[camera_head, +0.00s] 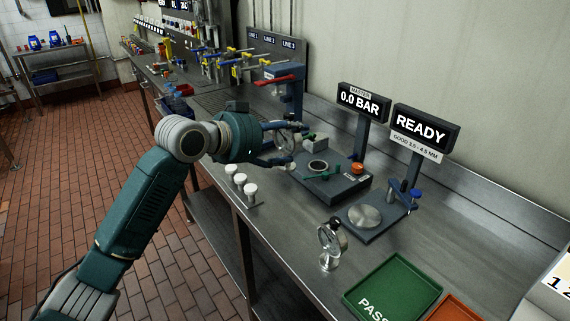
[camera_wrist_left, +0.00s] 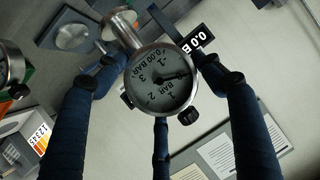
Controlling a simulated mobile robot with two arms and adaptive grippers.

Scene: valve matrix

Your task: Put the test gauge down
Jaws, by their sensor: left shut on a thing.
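My left gripper (camera_head: 281,143) is shut on the test gauge (camera_wrist_left: 162,79), a round metal gauge with a dial marked in BAR. In the left wrist view its face is toward the camera, tilted, with the blue fingers (camera_wrist_left: 160,100) around it. In the head view the gauge (camera_head: 292,122) is partly hidden by the fingers, above the bench near the MASTER station (camera_head: 322,184). A second gauge (camera_head: 331,243) stands upright on the bench, near the green PASS tray. My right gripper is not in view.
The MASTER display (camera_head: 361,104) reads 0.0 BAR; the other display (camera_head: 424,126) reads READY, above a station with a round metal plate (camera_head: 365,216). White-capped pieces (camera_head: 240,179) stand at the front edge. A green tray (camera_head: 394,290) lies right. Bare bench (camera_head: 285,235) lies between.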

